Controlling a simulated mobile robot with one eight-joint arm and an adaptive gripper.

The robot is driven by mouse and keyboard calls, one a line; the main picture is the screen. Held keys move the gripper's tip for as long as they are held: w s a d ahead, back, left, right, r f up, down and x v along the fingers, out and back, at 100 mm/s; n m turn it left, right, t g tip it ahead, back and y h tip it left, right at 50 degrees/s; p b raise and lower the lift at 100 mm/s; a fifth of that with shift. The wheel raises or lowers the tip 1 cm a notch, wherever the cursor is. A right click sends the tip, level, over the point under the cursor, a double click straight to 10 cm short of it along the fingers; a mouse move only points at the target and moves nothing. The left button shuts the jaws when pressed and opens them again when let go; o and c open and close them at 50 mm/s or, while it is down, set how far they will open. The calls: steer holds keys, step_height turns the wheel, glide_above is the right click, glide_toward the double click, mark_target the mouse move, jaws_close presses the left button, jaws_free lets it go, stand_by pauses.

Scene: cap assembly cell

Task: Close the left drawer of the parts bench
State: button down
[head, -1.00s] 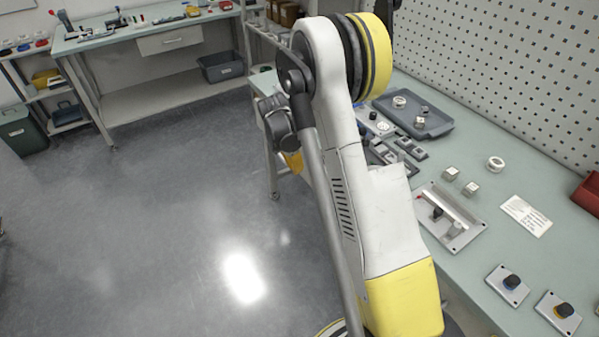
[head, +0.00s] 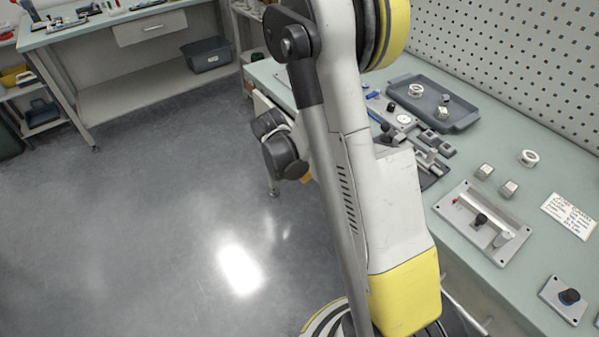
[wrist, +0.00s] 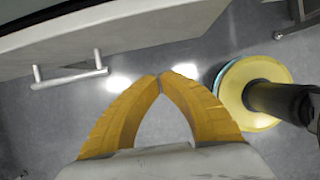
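The parts bench (head: 470,132) runs along the right in the head view. A pale drawer front (wrist: 140,40) with a silver bar handle (wrist: 70,74) fills the upper left of the wrist view. In the head view a pale panel edge (head: 262,104) shows at the bench's far left end; my arm hides most of that front, so I cannot tell how far the drawer stands out. My gripper (wrist: 160,76) has its yellow fingers brought together at the tips, with nothing between them. The tips are right of the handle and apart from it in the picture.
The bench top carries a grey tray (head: 432,104), a metal fixture plate (head: 470,230) and a white card (head: 570,215). Another bench (head: 100,32) with a drawer (head: 150,28) and a dark bin (head: 207,54) stand at the back. The grey floor (head: 130,200) at left is clear.

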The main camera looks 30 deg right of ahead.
mark_target(317, 176)
steer(key=d+f+b, duration=0.1)
steer(key=d, duration=0.1)
steer(key=d+f+b, duration=0.2)
steer(key=d+f, duration=0.1)
steer(key=shift+w+d+f, duration=0.1)
steer(key=shift+d, duration=0.25)
steer(key=d, duration=0.6)
steer(key=shift+w, duration=0.15)
steer(key=shift+a, duration=0.1)
